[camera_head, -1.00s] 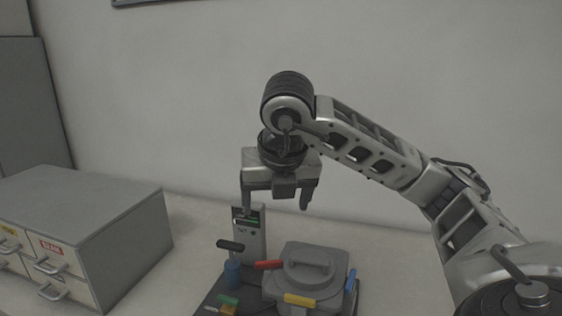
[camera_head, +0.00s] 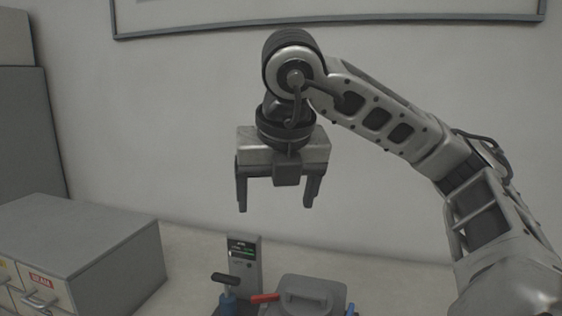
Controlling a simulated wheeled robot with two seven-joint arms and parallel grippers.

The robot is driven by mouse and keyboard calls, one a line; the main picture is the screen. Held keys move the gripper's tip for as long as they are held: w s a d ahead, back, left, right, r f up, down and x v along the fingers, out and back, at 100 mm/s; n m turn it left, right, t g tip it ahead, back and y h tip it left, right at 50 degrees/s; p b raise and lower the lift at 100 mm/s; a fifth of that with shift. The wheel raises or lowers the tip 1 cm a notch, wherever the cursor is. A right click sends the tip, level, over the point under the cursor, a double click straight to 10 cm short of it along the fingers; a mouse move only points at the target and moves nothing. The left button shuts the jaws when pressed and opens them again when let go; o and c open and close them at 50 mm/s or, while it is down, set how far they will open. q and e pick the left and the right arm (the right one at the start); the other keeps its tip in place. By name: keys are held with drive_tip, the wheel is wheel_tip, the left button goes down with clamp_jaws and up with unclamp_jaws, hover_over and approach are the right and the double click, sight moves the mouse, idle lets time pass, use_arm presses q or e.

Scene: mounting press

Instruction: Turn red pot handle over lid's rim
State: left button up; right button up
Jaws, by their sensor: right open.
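The red handle (camera_head: 265,298) sits at the left side of the grey pot lid (camera_head: 318,287), at the bottom of the view. The lid has a grey grip on top. A blue handle (camera_head: 350,310) shows at the lid's right, partly cut off by the bottom edge. My right gripper (camera_head: 277,204) is open and empty, pointing down, well above the pot and in front of the wall. Its two fingers are wide apart and touch nothing. The lower part of the pot is out of view. My left gripper is not in view.
A blue lever with a black grip (camera_head: 227,292) stands left of the red handle. A grey drawer cabinet (camera_head: 85,245) fills the lower left. The table (camera_head: 395,285) is clear at the right.

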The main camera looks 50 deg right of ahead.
sight(264, 295)
drive_tip(key=v, duration=0.6)
idle(0.3)
